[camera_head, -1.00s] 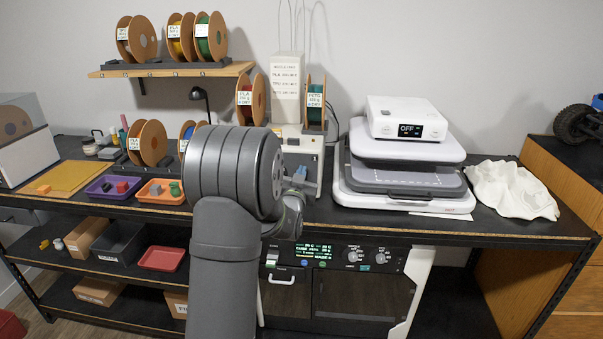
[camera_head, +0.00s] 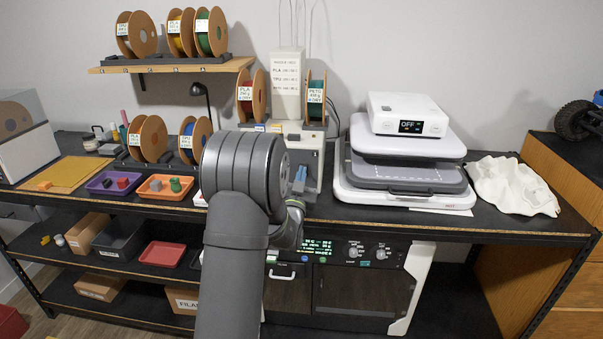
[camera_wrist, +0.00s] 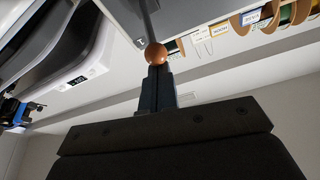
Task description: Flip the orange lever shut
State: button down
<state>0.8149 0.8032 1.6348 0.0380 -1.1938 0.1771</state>
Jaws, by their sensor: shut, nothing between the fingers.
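The orange lever shows in the wrist view as a round orange knob (camera_wrist: 156,55) on the end of a thin grey rod. My gripper (camera_wrist: 157,72) is shut and empty, with its dark fingertips right at the knob. The knob overlaps the tips in the picture, and I cannot tell whether they touch. In the head view the lever is hidden, most likely behind my arm, and my fingertips cannot be made out clearly. A pale machine (camera_head: 312,145) stands on the bench just beyond my wrist.
A heat press (camera_head: 405,185) with a white box reading OFF stands to the right, beside a crumpled white cloth (camera_head: 512,187). Filament spools (camera_head: 147,138), a purple tray (camera_head: 101,190) and an orange tray (camera_head: 152,196) are at left. A panel with knobs (camera_head: 355,249) sits below the bench edge.

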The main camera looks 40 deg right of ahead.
jog(key=f, duration=0.3)
jog(key=shift+s+a+f+t+h, duration=0.1)
jog(key=shift+s+a+t+h, duration=0.2)
jog(key=shift+h, duration=0.1)
jog(key=s+a+f, duration=0.4)
jog(key=s+f, duration=0.1)
jog(key=f, duration=0.1)
jog(key=shift+a+f, duration=0.35)
dwell(0.7)
